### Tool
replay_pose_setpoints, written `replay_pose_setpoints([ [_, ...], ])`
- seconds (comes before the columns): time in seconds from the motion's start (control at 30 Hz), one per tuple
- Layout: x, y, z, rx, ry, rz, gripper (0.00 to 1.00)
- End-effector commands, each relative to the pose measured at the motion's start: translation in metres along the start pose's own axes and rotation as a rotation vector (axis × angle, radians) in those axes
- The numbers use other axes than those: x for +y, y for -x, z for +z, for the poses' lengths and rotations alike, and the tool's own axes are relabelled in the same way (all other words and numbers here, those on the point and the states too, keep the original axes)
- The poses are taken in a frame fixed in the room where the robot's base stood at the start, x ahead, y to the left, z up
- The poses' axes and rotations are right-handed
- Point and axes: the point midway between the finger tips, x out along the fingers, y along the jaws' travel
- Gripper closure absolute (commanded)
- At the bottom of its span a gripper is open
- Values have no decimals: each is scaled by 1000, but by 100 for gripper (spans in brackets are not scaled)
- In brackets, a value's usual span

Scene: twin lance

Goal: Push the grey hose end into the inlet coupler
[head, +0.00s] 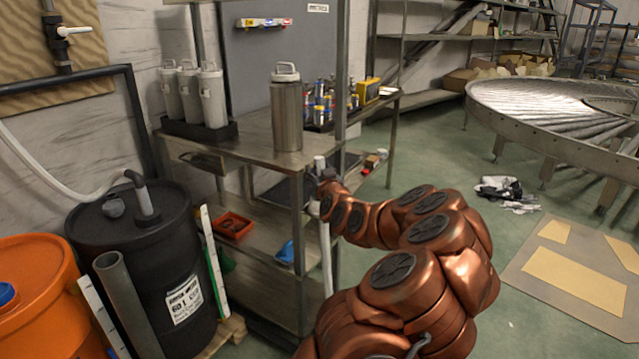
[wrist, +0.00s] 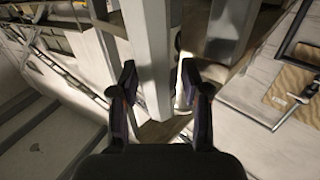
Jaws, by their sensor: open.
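My gripper (wrist: 160,78) is open in the wrist view. A pale grey straight bar (wrist: 150,50) runs between and beyond its fingers; I cannot tell if it is the hose or a post, or if they touch it. In the head view my gripper (head: 325,182) is small and dark at the front of the shelf unit. A pale grey upright length (head: 326,260), possibly the hose, hangs below it, and a pale tip (head: 319,162) shows above. A dark fitting with a white-handled valve (head: 66,31), possibly the inlet coupler, is on the wall board at upper left, apart from my gripper.
The metal shelf unit (head: 240,150) stands close beside my gripper, with a steel flask (head: 287,115) on top. A black drum (head: 140,265) with a pale hose (head: 50,180) and an orange drum (head: 40,300) stand left. Green floor (head: 420,150) is open behind my arm.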

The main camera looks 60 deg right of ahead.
Motion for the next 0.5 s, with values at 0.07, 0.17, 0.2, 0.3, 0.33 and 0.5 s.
replay_pose_setpoints([
  [0.07, 0, -1, 0, 1, 0, 0, 53],
  [0.17, 0, -2, 0, 1, 0, 0, 53],
  [0.2, 0, -1, 0, 0, 0, 0, 53],
  [0.3, 0, -1, 0, 0, 0, 0, 56],
  [0.33, 0, -1, 0, 0, 0, 0, 60],
  [0.5, 0, -1, 0, 0, 0, 1, 77],
])
